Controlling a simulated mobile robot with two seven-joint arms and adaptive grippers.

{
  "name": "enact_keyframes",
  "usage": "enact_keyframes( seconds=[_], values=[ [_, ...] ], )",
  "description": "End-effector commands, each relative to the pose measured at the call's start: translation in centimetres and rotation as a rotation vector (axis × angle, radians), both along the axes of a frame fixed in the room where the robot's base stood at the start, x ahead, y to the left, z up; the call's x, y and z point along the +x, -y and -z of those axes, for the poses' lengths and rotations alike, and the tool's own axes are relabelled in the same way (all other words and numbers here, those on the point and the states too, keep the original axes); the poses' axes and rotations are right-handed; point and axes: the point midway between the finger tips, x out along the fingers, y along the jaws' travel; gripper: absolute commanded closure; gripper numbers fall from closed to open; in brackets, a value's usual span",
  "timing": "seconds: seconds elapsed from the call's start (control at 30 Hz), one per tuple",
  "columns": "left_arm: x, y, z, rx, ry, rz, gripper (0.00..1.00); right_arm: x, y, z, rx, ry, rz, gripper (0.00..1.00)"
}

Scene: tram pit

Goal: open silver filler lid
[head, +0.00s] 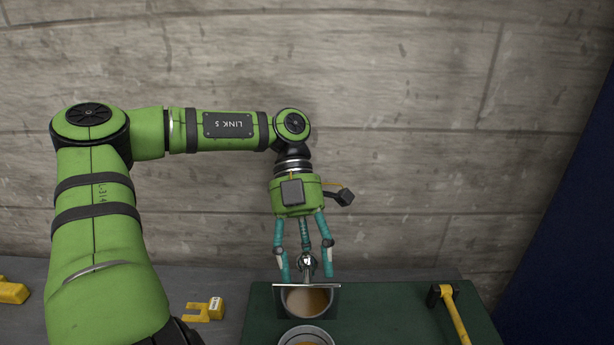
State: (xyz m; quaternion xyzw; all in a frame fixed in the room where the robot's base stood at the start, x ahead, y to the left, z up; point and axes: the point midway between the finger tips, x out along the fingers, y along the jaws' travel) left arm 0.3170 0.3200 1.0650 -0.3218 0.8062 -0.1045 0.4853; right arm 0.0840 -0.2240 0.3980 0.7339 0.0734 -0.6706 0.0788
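The silver filler lid (307,300) shows at the bottom centre as a round face with a brownish inner surface, below a thin straight bright edge. It appears raised and tilted up. A silver-rimmed round opening (305,335), yellowish inside, is just in front of it, cut by the picture's bottom edge. My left gripper (307,266) is behind the lid, pointing down. Its teal fingers are spread, one on each side of a small silver knob (307,262), with gaps visible. The fingertips' lower ends are close to the lid's top edge; contact cannot be told. My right gripper is not in view.
A dark green surface (390,315) carries the opening. A yellow-handled hammer (454,312) lies on it at right. A yellow bracket-like piece (205,309) and another yellow piece (12,291) lie on the grey floor at left. A concrete wall (420,130) stands close behind.

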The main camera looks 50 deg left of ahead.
Motion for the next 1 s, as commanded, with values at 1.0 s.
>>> enact_keyframes(
  seconds=[1.0],
  values=[
    [0.1,0.0,-10.1,-0.002,0.0,0.0,0.42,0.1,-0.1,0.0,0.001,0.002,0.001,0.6]
  ],
)
